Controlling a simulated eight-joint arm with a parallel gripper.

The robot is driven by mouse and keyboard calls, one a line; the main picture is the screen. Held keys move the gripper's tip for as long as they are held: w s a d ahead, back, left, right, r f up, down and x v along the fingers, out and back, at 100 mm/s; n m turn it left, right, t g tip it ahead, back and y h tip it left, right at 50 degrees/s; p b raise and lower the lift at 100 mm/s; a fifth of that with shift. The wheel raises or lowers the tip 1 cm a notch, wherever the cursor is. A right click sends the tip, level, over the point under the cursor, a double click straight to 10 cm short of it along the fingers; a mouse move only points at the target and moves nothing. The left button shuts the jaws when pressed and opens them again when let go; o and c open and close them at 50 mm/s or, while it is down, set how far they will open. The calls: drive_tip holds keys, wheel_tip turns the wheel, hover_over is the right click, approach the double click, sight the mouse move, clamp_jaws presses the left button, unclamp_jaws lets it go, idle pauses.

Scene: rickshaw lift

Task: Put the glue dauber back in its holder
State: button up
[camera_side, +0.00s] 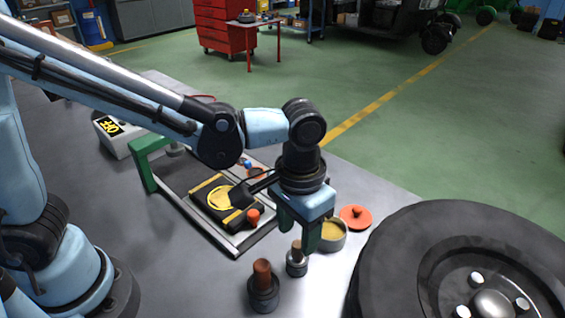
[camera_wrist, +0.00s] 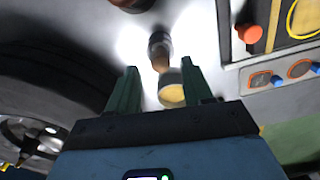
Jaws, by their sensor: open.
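My gripper (camera_side: 297,238) points down, open and empty, with two green fingers. Just below it, a short tan handle (camera_side: 297,247) stands up from a small dark grey cylinder (camera_side: 296,265); this may be the glue dauber, but I cannot tell whether the cylinder is its holder. In the wrist view the handle (camera_wrist: 160,63) shows between and slightly beyond the fingertips (camera_wrist: 160,70). A larger black cup with a reddish-brown top (camera_side: 263,288) stands nearer the camera. An open tin of yellowish paste (camera_side: 332,235) is behind the right finger, and also shows in the wrist view (camera_wrist: 172,94).
An orange lid (camera_side: 355,217) lies beyond the tin. A big black tyre (camera_side: 455,265) fills the right side. A framed black-and-yellow device with an orange knob (camera_side: 253,216) is at left, near a green bracket (camera_side: 147,163). Bare grey bench lies around the two upright pieces.

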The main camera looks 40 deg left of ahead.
sight(296, 244)
wheel_tip(296, 244, up, 10)
drive_tip(key=a+f+n+t, duration=0.1)
drive_tip(key=a+f+t, duration=0.1)
drive_tip(key=a, duration=0.7)
drive_tip(key=s+a+f+t, duration=0.1)
drive_tip(key=a+t, duration=0.4)
drive_tip(key=a, duration=0.5)
drive_tip(key=shift+a+f+n, duration=0.25)
drive_tip(key=shift+f+n, duration=0.15)
drive_tip(key=shift+f, duration=0.3)
